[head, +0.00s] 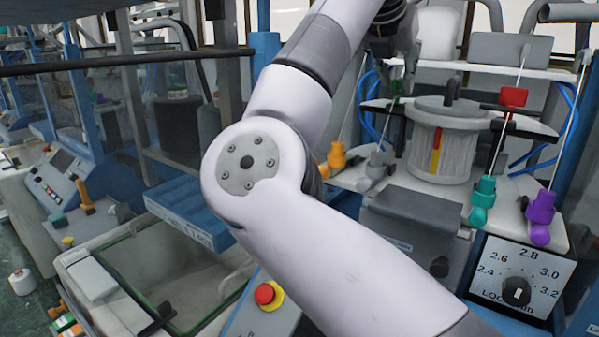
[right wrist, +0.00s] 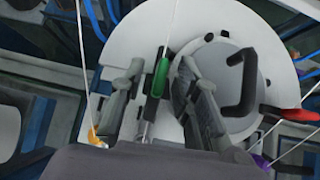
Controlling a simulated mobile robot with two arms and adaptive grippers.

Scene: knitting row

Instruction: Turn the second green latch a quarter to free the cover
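A green latch (right wrist: 158,78) stands upright in the right wrist view, at the rim of a pale round plate, left of the lid. My right gripper (right wrist: 161,66) is open, its two dark fingers on either side of the latch with gaps showing. In the head view the right gripper (head: 397,62) is at the top, and a small bit of the green latch (head: 396,101) shows under it. The grey round cover (head: 448,108) with a black handle sits on a ribbed drum; the cover also shows in the right wrist view (right wrist: 217,66). No second green latch can be made out clearly. My left gripper is not in view.
Thin rods or threads rise near the drum, with a red piece (head: 513,97), a teal piece (head: 483,190), a purple piece (head: 541,206) and an orange piece (head: 337,155). A dial (head: 516,291) is at the lower right. A red button (head: 265,293) is at the lower middle.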

